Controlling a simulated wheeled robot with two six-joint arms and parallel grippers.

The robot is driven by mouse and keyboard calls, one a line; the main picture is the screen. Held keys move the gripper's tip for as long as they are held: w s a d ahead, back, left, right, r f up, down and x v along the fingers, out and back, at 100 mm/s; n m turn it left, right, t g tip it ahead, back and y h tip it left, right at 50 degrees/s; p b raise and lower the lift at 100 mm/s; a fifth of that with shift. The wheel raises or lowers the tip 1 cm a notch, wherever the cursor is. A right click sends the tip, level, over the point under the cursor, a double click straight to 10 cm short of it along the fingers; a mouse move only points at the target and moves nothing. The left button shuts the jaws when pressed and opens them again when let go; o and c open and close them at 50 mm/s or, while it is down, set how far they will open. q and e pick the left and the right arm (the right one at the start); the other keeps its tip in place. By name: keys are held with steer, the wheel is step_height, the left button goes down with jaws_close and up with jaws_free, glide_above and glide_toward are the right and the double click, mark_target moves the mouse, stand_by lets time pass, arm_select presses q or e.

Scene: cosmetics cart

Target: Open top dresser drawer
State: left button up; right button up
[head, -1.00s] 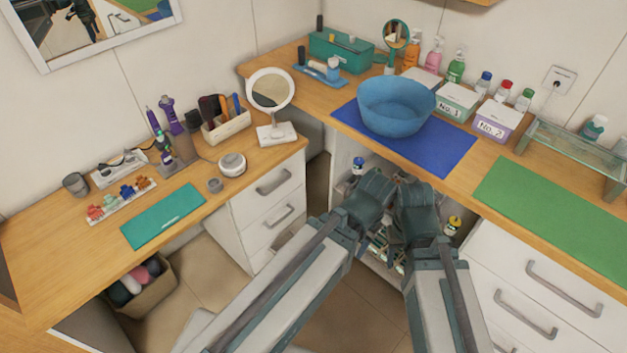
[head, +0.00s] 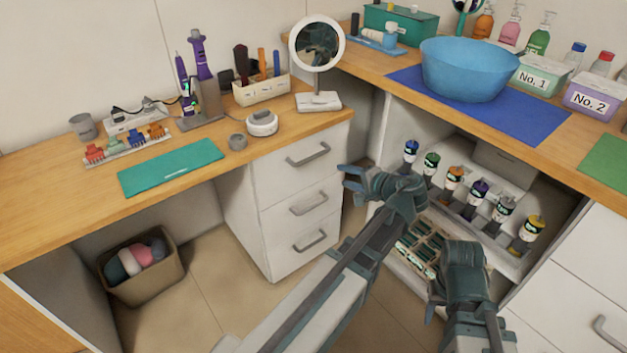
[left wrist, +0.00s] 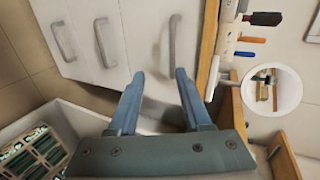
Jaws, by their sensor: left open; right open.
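A white three-drawer dresser stands under the left wooden counter. Its top drawer (head: 290,160) is shut, with a grey bar handle (head: 308,154). In the left wrist view the top drawer's handle (left wrist: 174,40) is the one nearest the wooden edge. My left gripper (head: 348,182) is open and empty, just right of the dresser, with its fingers toward the drawer fronts. In the left wrist view its fingertips (left wrist: 160,74) are apart, short of the top handle and not touching it. My right gripper (head: 464,255) is lower, before the open shelf; its fingertips are hard to make out.
An open cabinet shelf (head: 480,225) with several small bottles is beside my arms. A round mirror (head: 317,42) stands on the counter corner above the dresser. A basket (head: 150,280) sits under the left counter. White drawers (head: 570,265) stand at the right. The floor before the dresser is clear.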

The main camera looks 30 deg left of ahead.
mark_target(313, 157)
arm_select(q)
steer(key=w+a+f+y+b, duration=0.1)
steer(key=b, duration=0.1)
steer(key=w+a+t+y+b, duration=0.1)
steer(key=a+b, duration=0.1)
steer(key=shift+w+f+m, duration=0.35)
steer(key=shift+w+m, duration=0.05)
arm_select(e)
step_height(313, 157, down, 6)
steer(key=shift+f, duration=0.1)
arm_select(q)
steer(key=b+x, duration=0.3)
steer(key=x, duration=1)
steer(key=shift+w+a, duration=0.15)
steer(key=shift+a, duration=0.2)
arm_select(e)
step_height(313, 157, down, 3)
steer(key=shift+r, duration=0.1)
arm_select(q)
jaws_close()
